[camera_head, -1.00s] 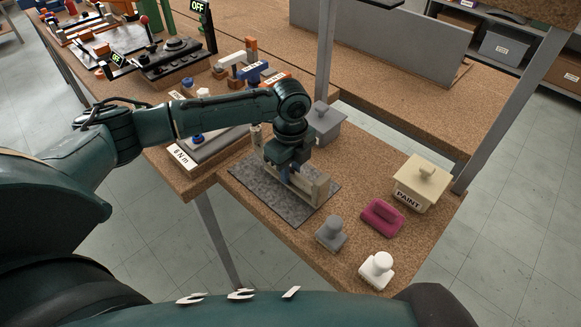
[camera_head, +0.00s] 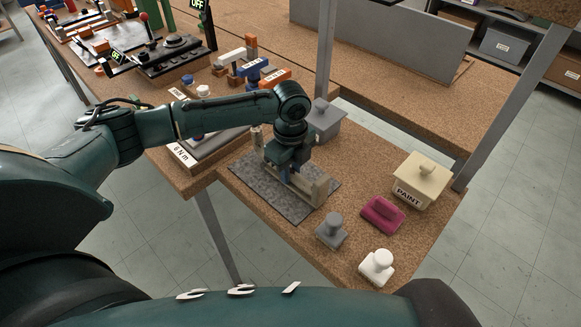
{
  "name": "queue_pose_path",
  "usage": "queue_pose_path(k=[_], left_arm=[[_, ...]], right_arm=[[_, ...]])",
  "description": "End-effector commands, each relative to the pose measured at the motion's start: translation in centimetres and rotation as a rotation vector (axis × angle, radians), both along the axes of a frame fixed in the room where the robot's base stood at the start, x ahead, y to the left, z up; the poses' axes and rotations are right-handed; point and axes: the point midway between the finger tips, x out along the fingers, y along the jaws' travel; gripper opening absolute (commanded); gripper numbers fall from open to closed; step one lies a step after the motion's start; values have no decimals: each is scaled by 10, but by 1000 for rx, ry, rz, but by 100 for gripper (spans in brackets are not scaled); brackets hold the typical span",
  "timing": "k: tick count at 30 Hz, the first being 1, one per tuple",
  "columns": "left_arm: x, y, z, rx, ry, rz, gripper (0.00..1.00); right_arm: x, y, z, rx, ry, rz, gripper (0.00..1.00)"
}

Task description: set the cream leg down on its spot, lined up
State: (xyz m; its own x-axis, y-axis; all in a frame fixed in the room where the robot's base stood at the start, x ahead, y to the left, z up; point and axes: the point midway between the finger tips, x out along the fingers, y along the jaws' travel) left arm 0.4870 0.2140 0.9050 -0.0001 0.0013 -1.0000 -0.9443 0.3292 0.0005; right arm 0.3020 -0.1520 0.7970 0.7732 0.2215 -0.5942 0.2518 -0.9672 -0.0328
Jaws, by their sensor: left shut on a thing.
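My left gripper (camera_head: 289,174) points down over the dark grey mat (camera_head: 268,203) and is shut on the cream leg (camera_head: 318,189). The leg is a pale bar lying lengthwise, and its near right end shows beside the fingers. My gripper and wrist hide much of its middle. I cannot tell whether its underside touches the mat or hangs just above it. My right gripper is not in view.
A grey lidded box (camera_head: 323,124) stands behind the gripper. A cream PAINT box (camera_head: 421,181), a magenta block (camera_head: 383,214), a grey knobbed block (camera_head: 331,231) and a white one (camera_head: 377,266) stand to the right, near the table edge.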

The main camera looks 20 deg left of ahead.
Motion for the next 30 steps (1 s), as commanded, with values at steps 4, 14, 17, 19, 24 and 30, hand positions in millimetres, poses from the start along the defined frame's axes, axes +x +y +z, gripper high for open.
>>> queue_pose_path(k=[4,14,17,19,24,30], left_arm=[[1,0,0,-1,-2,0,31],[0,0,0,0,-1,0,48],[-1,0,-1,1,2,0,48],[0,0,1,0,0,0,48],[1,0,23,-2,-3,-1,48],[1,0,69,-2,-6,-1,48]], right_arm=[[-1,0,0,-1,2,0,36],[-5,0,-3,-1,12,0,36],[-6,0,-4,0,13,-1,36],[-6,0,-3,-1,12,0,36],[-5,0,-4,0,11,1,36],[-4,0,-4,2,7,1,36]])
